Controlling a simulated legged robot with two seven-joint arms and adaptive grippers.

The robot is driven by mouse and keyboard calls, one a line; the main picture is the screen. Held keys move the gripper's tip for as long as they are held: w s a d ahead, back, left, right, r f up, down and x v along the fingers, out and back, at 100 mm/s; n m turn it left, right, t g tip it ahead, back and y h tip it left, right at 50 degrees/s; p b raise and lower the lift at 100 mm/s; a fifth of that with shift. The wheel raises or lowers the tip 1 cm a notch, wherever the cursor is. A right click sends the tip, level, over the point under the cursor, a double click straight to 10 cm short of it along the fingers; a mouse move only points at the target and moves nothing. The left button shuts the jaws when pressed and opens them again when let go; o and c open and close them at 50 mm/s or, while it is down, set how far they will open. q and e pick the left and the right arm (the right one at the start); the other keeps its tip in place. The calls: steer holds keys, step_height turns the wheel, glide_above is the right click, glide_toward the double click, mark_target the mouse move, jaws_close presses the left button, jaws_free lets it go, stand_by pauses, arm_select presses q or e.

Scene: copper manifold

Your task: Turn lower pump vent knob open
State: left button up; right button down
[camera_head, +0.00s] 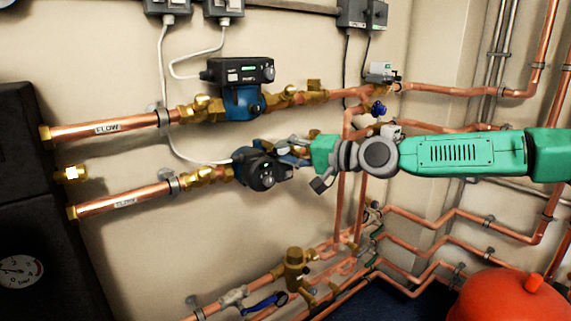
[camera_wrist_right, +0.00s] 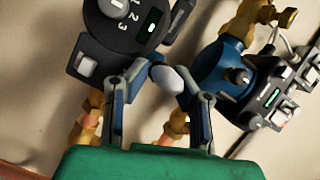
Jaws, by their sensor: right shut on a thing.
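The lower pump (camera_head: 260,170) has a black round head and sits on the lower copper pipe, below the matching upper pump. My right gripper (camera_head: 297,149) reaches in from the right to this pump's right side. In the wrist view the lower pump's dark head (camera_wrist_right: 118,28) with its numbered dial is at the upper left. There my right gripper (camera_wrist_right: 168,76) has its fingers closed in beside that head, around a pale rounded piece that appears to be the vent knob (camera_wrist_right: 170,80). The fingers partly hide it, and its turn angle cannot be told. My left gripper is not in view.
The upper pump (camera_head: 240,100), blue with a black control box, stands close above; it also shows in the wrist view (camera_wrist_right: 225,70). Copper pipes and brass valves surround the gripper. A red vessel (camera_head: 500,298) is at lower right. Grey cables hang on the wall.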

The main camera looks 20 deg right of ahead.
steer(key=shift+w+d+r, duration=0.1)
steer(key=shift+w+d, duration=0.05)
steer(key=shift+d, duration=0.05)
steer(key=c, duration=1.7)
jaws_free()
steer(key=o, duration=0.3)
steer(key=shift+o, duration=0.2)
steer(key=shift+d+f, duration=0.1)
steer(key=shift+f, duration=0.1)
steer(key=v, duration=1.2)
steer(key=shift+w+f, duration=0.1)
steer(key=shift+f, duration=0.05)
